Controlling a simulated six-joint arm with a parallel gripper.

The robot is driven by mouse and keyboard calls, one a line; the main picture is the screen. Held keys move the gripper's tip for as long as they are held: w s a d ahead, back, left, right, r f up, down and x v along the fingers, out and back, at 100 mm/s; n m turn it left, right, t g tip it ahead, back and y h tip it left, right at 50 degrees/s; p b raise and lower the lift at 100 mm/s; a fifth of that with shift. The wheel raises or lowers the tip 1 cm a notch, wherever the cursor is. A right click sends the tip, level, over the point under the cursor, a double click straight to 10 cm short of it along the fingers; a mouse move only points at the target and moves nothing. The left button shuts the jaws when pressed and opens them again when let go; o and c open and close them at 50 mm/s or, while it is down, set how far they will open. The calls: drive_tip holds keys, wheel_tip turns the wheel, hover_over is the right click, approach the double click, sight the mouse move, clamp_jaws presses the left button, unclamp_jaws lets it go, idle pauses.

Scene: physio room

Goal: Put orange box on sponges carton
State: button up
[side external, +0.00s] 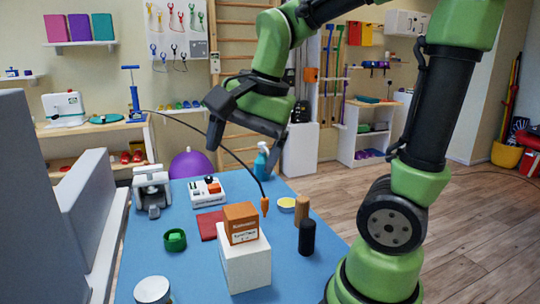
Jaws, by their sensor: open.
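An orange box (241,220) with a printed label rests on top of a white carton (246,264) near the front of the blue table. The box sits slightly turned on the carton's top. The white carton appears to be the sponges carton, but I cannot read any label on it. My gripper (240,155) is open and empty, well above and behind the orange box, with its jaws apart from it.
On the blue table (190,265), a black cylinder (307,237) and a tan cylinder (302,210) stand right of the carton. A red flat item (209,225) and a green ring-shaped item (175,240) lie left. A dark cable with an orange tip (265,206) hangs behind the box.

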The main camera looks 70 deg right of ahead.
drive_tip(key=s+a+r+n+t+y, duration=0.1)
drive_tip(key=s+a+n+t, duration=0.2)
drive_tip(key=s+n, duration=0.4)
drive_tip(key=a+n, duration=0.1)
drive_tip(key=n, duration=0.3)
drive_tip(key=shift+a+r+n+t+y, duration=0.15)
drive_tip(key=shift+a+n+t+y, duration=0.15)
drive_tip(key=shift+a, duration=0.05)
